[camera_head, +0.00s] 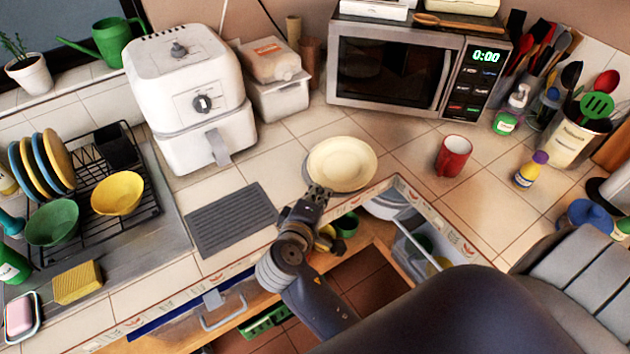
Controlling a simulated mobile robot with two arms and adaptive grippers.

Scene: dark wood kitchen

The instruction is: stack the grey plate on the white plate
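A cream-white round plate (343,161) lies on the tiled counter in front of the microwave. My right gripper (318,190) is at the plate's near-left rim, and its fingertips overlap the rim in the picture. I cannot tell whether the fingers are open or shut, or whether they touch the plate. I cannot make out a separate grey plate on the counter. Pale dishware (386,207) shows in the open drawer below the counter edge, partly hidden. My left gripper is not in view.
A red mug (453,156) stands right of the plate, and a yellow bottle (531,169) further right. The microwave (400,70) stands behind. A white air fryer (190,95) and a dark grey ridged mat (231,219) are on the left. Open drawers lie below the counter edge.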

